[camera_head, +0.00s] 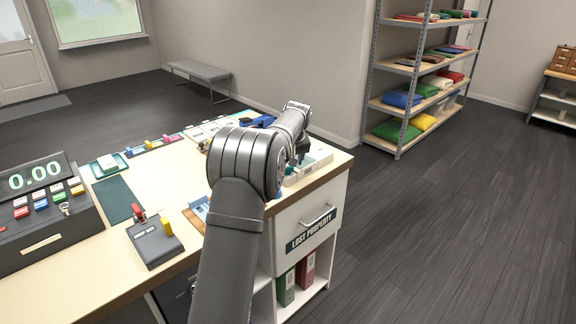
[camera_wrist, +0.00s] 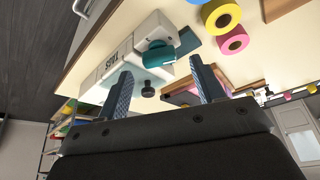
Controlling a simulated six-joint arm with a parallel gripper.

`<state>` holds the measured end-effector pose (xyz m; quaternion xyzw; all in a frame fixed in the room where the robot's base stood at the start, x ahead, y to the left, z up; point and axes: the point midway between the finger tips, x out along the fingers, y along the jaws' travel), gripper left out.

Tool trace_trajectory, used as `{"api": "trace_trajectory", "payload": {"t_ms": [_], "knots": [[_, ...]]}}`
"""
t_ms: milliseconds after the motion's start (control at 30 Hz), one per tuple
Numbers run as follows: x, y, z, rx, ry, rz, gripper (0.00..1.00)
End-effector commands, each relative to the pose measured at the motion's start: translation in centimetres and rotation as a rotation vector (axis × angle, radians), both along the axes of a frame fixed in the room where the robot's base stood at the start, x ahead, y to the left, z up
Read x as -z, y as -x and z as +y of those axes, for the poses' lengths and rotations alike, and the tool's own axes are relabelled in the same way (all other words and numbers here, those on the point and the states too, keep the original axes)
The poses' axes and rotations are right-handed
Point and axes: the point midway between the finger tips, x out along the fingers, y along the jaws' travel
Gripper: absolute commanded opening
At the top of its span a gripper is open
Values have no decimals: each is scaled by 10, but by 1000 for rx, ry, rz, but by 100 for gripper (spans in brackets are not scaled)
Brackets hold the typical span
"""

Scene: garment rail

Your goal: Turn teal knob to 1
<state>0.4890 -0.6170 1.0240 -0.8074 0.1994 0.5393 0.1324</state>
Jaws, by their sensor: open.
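In the wrist view, a teal knob (camera_wrist: 159,53) sits on a white box-shaped unit (camera_wrist: 118,48) with dark lettering. My gripper (camera_wrist: 162,68) is open, with one finger on each side of the space in front of the knob. I cannot tell whether a finger touches it. The knob's pointer and any number marks are not readable. A small dark round knob (camera_wrist: 148,91) shows between the fingers. In the head view, my gripper (camera_head: 297,158) is low over the white unit (camera_head: 316,163) at the counter's right end. My arm hides much of the unit, and I cannot make out the knob there.
Yellow (camera_wrist: 222,16) and pink (camera_wrist: 233,40) rolls lie close to the unit. The counter's right edge is near my gripper. A drawer handle (camera_head: 319,217) projects below.

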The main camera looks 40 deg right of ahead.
Motion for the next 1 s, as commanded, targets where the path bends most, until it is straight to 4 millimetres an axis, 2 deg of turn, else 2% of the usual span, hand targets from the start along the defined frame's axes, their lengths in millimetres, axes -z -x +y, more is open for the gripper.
{"api": "trace_trajectory", "payload": {"t_ms": [33, 200, 533, 567, 767, 1000], "knots": [[8, -3, -1, 0, -1, 0, 62], [21, -8, -4, 0, 0, -1, 62], [23, -9, -5, 0, 1, 0, 62], [23, -9, -5, 0, 1, 0, 58], [23, -9, -5, 0, 1, 0, 19], [23, -9, -5, 13, 0, 0, 17]]}}
